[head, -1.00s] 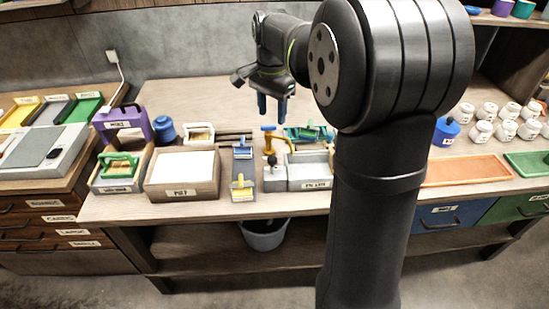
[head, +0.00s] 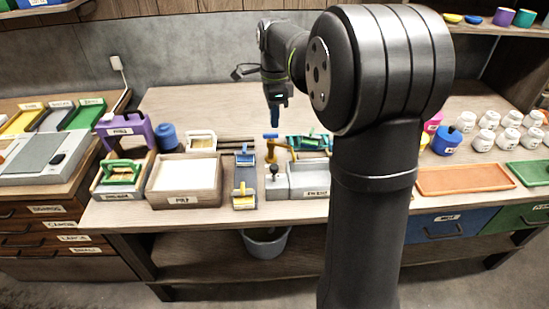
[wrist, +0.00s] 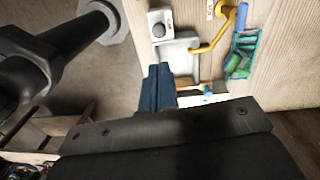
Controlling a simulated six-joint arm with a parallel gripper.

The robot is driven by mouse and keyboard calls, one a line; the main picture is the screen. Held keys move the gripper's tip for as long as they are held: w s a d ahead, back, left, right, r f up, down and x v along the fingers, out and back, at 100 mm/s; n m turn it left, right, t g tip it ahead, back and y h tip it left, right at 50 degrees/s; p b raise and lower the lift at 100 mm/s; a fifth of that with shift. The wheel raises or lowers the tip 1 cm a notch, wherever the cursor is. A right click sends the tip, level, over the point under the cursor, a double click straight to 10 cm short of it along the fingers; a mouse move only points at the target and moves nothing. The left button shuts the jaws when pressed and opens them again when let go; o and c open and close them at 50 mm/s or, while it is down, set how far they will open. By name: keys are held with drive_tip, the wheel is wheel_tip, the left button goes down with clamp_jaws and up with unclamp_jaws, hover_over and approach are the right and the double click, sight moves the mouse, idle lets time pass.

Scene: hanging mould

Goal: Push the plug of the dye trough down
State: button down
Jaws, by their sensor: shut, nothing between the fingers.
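The dye trough (head: 308,180) is a grey open box with a label on its front, standing at the front middle of the bench. Its plug, with a dark round knob (head: 275,171), stands upright on the grey block at the trough's left end. In the wrist view the knob (wrist: 159,29) shows at the top, beside the trough (wrist: 180,52), which my fingers partly cover. My gripper (head: 274,121) is shut and empty, pointing down, above and behind the plug and apart from it. Its blue fingers also show in the wrist view (wrist: 157,70).
A blue and yellow tool rest (head: 245,180) and a white-filled tray (head: 184,182) stand to the left.

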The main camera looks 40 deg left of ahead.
sight(275, 166)
drive_tip(key=shift+m, duration=0.5)
drive_tip(key=f, duration=1.4)
drive_tip(key=shift+s+d, duration=0.2)
drive_tip(key=shift+s, duration=0.05)
wheel_tip(275, 166, down, 3)
drive_tip(key=shift+r, duration=0.1)
drive_tip(key=shift+s+d+f, duration=0.1)
drive_tip(key=shift+f, duration=0.25)
wheel_tip(275, 166, up, 15)
drive_tip(key=shift+w+a, duration=0.35)
drive_tip(key=shift+w, duration=0.05)
